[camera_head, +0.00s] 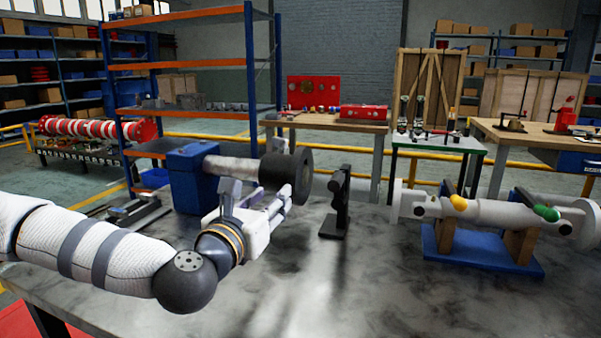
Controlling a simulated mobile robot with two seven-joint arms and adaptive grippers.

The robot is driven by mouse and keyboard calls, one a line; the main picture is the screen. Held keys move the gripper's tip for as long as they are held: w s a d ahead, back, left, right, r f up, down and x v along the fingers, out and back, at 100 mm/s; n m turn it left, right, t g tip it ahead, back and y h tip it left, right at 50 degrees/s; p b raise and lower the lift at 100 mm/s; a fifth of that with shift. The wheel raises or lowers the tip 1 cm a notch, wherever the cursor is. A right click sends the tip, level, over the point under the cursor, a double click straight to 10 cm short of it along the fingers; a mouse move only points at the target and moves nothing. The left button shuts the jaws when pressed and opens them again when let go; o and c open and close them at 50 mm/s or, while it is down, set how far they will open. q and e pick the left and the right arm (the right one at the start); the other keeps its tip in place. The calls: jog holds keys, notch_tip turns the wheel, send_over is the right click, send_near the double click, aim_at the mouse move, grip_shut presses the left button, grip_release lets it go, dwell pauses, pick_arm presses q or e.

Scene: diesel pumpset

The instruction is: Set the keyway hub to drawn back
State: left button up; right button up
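A dark grey cylindrical hub (282,168), which I take to be the keyway hub, sits on the right end of a pale horizontal shaft (232,167). The shaft comes out of a blue block (186,178) on the grey table. My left gripper (279,207) is at the near lower side of the hub, with its white fingers pointing right. It overlaps the hub's lower edge in the picture. I cannot tell whether it touches the hub or how far its fingers are apart. My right gripper is not in view.
A black upright stand (337,203) is on the table just right of the hub. Farther right, a grey flanged shaft (490,212) with yellow and green fittings lies on a blue and wooden cradle (442,262). The front middle of the table (330,295) is clear.

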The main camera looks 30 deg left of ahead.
aim_at(292, 176)
pick_arm(q)
jog(key=x, duration=1)
jog(key=shift+w+r+b, duration=0.1)
jog(key=shift+w+b, duration=0.2)
jog(key=shift+w, duration=0.05)
grip_shut()
